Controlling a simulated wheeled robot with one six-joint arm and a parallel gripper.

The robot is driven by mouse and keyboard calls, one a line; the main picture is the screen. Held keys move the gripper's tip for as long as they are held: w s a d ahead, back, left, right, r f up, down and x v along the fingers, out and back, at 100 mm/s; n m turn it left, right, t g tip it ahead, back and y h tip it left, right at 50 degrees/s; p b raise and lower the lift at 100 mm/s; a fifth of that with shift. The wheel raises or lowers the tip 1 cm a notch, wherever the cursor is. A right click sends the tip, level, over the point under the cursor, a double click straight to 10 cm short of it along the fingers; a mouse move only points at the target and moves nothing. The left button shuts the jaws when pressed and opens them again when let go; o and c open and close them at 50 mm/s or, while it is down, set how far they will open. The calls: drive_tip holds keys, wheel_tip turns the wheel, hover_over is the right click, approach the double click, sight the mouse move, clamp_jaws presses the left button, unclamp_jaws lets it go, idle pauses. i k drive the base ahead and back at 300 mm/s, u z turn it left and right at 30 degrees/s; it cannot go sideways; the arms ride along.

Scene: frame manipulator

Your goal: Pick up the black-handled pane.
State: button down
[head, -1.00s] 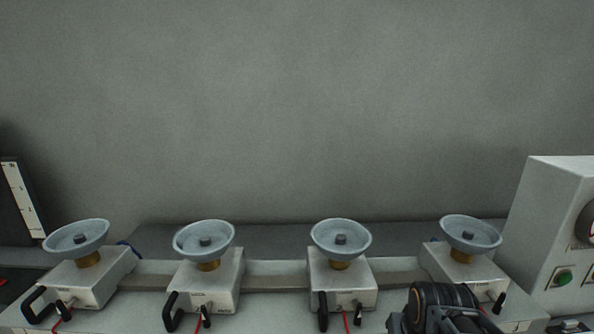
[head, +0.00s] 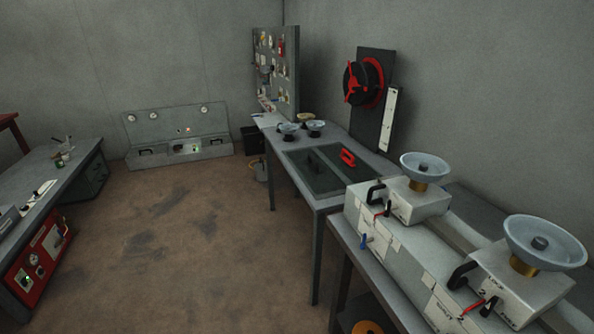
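The left one, the black-handled pane (head: 303,172), seems to have a dark handle that is hard to make out at this distance. The other pane (head: 352,172) has a bright red handle (head: 348,158). My gripper is not in view, so its state and its distance from the panes cannot be seen.
Several bowl-topped white boxes (head: 415,203) stand on the bench at the right. Small bowls (head: 289,129) stand behind the panes. A board with a red handwheel (head: 364,83) rises at the wall. The floor (head: 190,235) left of the table is open.

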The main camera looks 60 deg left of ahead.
sight(322, 179)
drive_tip(key=u, duration=2.2)
drive_tip(key=k, duration=0.6)
drive_tip(key=u, duration=0.7)
drive_tip(key=i, duration=1.35)
drive_tip(key=u, duration=0.65)
drive_tip(key=i, duration=2.25)
drive_tip(key=z, duration=0.7)
drive_tip(key=i, duration=1.1)
drive_tip(key=z, duration=1.65)
drive_tip(key=i, duration=0.65)
drive_tip(key=z, duration=0.5)
